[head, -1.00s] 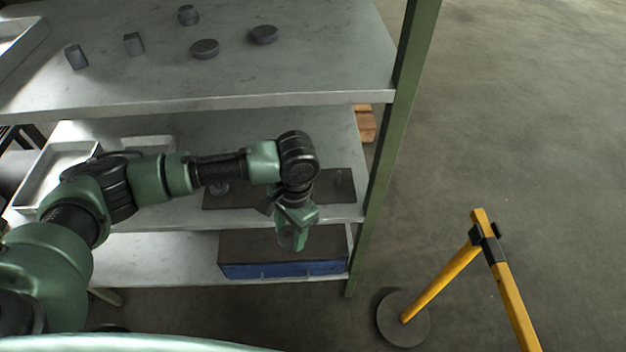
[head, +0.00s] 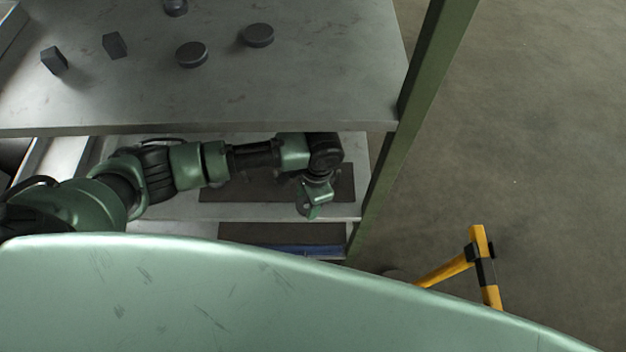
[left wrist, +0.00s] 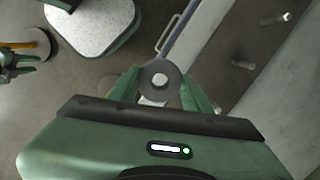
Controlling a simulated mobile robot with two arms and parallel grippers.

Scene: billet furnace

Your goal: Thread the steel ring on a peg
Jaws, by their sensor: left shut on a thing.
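My left gripper (head: 311,208) is over the middle shelf's front edge in the head view. In the left wrist view its two green fingers (left wrist: 160,88) are shut on the grey steel ring (left wrist: 172,75), whose hole faces the camera. Upright metal pegs show on the right in the left wrist view: one peg (left wrist: 243,65) nearer and one peg (left wrist: 275,18) farther. The ring is apart from both. The dark base plate (head: 235,188) lies on the middle shelf, partly behind my left arm. What seems to be my right gripper (left wrist: 22,64) is small at the left edge.
The upper shelf (head: 330,90) overhangs the middle one and holds several dark metal pieces. A green rack post (head: 425,85) stands right of the shelves. A blue box (head: 300,249) sits below. A yellow-black barrier (head: 480,255) stands on the otherwise open floor.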

